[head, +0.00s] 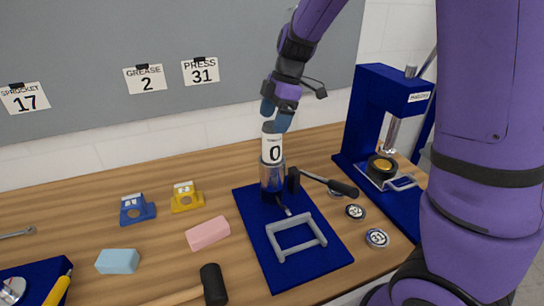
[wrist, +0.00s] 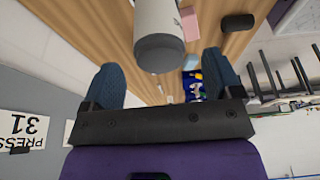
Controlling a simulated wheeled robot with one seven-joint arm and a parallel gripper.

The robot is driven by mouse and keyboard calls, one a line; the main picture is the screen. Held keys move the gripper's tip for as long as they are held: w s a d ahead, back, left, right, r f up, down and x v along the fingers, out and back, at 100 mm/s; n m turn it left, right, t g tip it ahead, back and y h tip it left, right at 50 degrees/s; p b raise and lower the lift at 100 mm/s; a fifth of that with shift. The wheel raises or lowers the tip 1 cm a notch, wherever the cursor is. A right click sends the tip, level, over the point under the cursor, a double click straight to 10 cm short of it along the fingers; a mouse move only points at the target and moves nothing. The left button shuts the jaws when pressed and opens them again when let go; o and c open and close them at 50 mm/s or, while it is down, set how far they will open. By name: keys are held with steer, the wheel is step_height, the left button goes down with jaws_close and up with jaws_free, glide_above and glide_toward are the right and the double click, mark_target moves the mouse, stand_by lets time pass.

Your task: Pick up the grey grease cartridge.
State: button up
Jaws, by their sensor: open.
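The grey grease cartridge (head: 271,148) is an upright cylinder with a white label marked 0 and a grey top. It sits in or on a shiny barrel (head: 272,178) on the blue mat (head: 328,258); how deep it goes in is unclear. My gripper (head: 275,123) is open, directly above the cartridge and pointing down. In the wrist view the cartridge's dark grey end (wrist: 160,53) shows between my two spread fingers (wrist: 162,76), with a gap to each side. The head view does not show whether a finger touches it.
A black-handled lever (head: 330,183) sticks out right of the barrel. A grey frame (head: 296,238) lies in front. A blue press (head: 385,125) stands at right. Signs hang behind.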

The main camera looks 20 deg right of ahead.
mark_target(270, 133)
steer(key=shift+x, duration=2.35)
steer(key=shift+d, duration=0.1)
steer(key=c, duration=1.2)
